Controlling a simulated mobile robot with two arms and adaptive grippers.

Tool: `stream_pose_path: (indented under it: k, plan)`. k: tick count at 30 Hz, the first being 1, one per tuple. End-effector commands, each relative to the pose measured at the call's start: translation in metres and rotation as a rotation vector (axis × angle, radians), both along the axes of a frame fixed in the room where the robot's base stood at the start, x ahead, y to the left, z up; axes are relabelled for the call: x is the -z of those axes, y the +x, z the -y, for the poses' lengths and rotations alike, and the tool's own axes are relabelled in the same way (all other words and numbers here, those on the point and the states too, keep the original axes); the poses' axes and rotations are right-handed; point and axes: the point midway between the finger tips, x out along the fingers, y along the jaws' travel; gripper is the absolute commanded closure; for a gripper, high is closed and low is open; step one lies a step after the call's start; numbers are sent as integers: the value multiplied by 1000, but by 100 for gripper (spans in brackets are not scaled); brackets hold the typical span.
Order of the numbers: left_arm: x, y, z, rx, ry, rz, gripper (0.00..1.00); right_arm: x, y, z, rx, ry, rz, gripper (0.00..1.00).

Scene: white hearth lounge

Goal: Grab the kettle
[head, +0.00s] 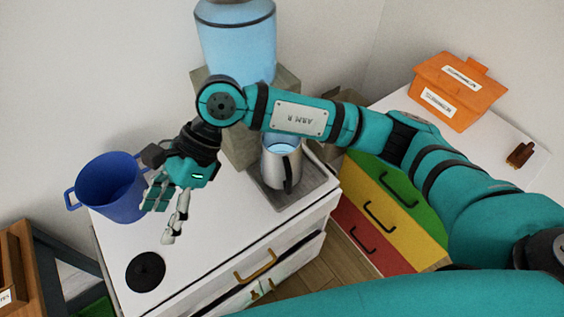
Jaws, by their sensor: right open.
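The kettle (281,168), a silver jug with a black handle facing the front, stands upright on a grey tray (308,187) below a water dispenser. Its open top shows light blue inside, and part of its upper edge is close under my right forearm. My right gripper (160,214) is open and empty, with its fingers pointing down above the white cabinet top, left of the kettle and apart from it. My right arm reaches across from the right, over the kettle and in front of the dispenser. My left gripper is not in view.
The dispenser (238,45) has a blue bottle. A blue two-handled pot (112,190) and a black disc (146,271) are on the white cabinet (215,245). An orange box (455,92) and a small brown object (520,155) lie right, beyond coloured drawers (385,205).

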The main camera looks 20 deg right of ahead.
Motion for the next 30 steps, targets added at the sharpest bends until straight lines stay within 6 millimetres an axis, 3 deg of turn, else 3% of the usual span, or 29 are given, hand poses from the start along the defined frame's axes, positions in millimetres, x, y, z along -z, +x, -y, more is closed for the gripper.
stream_pose_path:
  k: [2, 4, 6, 10, 13, 17, 30]
  plan:
    - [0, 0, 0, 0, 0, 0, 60, 24, 39, 47, -57, -268, 190, 37]
    - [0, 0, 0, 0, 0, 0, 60, 31, 72, 92, -85, -491, 317, 37]
    - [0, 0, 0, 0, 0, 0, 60, 26, 101, 133, -97, -687, 409, 37]
    - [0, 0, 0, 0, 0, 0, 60, 4, 135, 187, -88, -945, 507, 37]
    - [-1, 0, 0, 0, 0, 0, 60, -7, 145, 208, -79, -1045, 534, 37]
    - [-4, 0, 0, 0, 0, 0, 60, -1, 149, 218, -77, -1073, 536, 37]
    - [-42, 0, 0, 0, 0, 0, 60, 79, 158, 251, -77, -1071, 533, 37]
